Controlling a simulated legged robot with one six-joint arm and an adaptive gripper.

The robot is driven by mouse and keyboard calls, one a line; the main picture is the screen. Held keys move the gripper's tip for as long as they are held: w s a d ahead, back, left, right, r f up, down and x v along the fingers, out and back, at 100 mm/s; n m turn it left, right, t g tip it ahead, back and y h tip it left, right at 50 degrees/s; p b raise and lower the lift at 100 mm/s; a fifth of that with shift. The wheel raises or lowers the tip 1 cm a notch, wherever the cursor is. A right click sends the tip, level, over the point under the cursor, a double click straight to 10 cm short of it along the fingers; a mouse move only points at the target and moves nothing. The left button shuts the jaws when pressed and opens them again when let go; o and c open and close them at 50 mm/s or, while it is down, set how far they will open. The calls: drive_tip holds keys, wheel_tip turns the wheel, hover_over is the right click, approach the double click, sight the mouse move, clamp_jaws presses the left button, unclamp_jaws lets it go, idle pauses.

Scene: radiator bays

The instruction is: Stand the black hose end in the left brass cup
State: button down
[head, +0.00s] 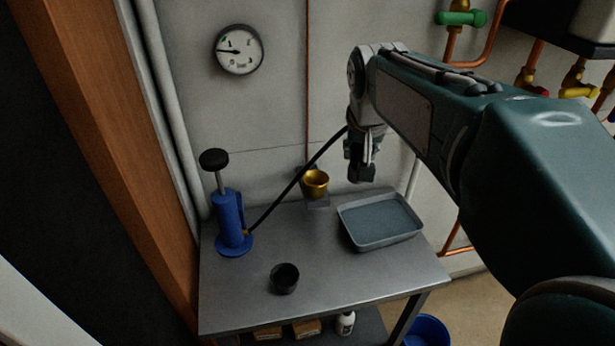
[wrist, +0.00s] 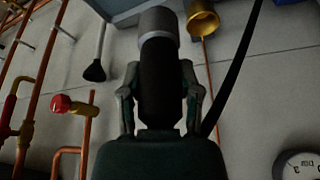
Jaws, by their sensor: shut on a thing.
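My gripper (head: 361,165) is shut on the black hose end (wrist: 160,85), a thick dark cylinder with a grey band, seen between the fingers in the wrist view. The gripper hangs above the table's back edge, right of and higher than the brass cup (head: 316,184). That cup sits on a small bracket at the wall and also shows in the wrist view (wrist: 203,22), apart from the hose end. I see only one brass cup. The black hose (head: 295,182) runs from the blue pump (head: 231,222) up to my gripper.
A grey tray (head: 378,243) lies on the metal table (head: 240,300) below and right of the gripper. A black cup (head: 284,278) stands near the front. A gauge (head: 238,50) is on the wall. Copper pipes (head: 490,40) and valves are at upper right.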

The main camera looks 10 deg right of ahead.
drive_tip(key=w+a+f, duration=0.1)
drive_tip(key=w+f, duration=0.2)
drive_tip(key=w, duration=0.1)
drive_tip(key=w+a+f, duration=0.2)
drive_tip(key=w+f, duration=0.1)
drive_tip(key=w, duration=0.1)
drive_tip(key=w+a+f, duration=0.1)
drive_tip(key=w+f, duration=0.2)
drive_tip(key=w, duration=0.1)
drive_tip(key=shift+w+a+f, duration=0.2)
drive_tip(key=shift+w+f, duration=0.05)
drive_tip(key=shift+f, duration=0.05)
wheel_tip(320, 180, down, 3)
drive_tip(key=shift+w+r, duration=0.15)
drive_tip(key=shift+r, duration=0.05)
drive_tip(key=shift+a+f, duration=0.15)
drive_tip(key=shift+f, duration=0.2)
drive_tip(key=shift+a, duration=0.15)
drive_tip(key=shift+f, duration=0.25)
drive_tip(key=shift+c, duration=1.5)
unclamp_jaws()
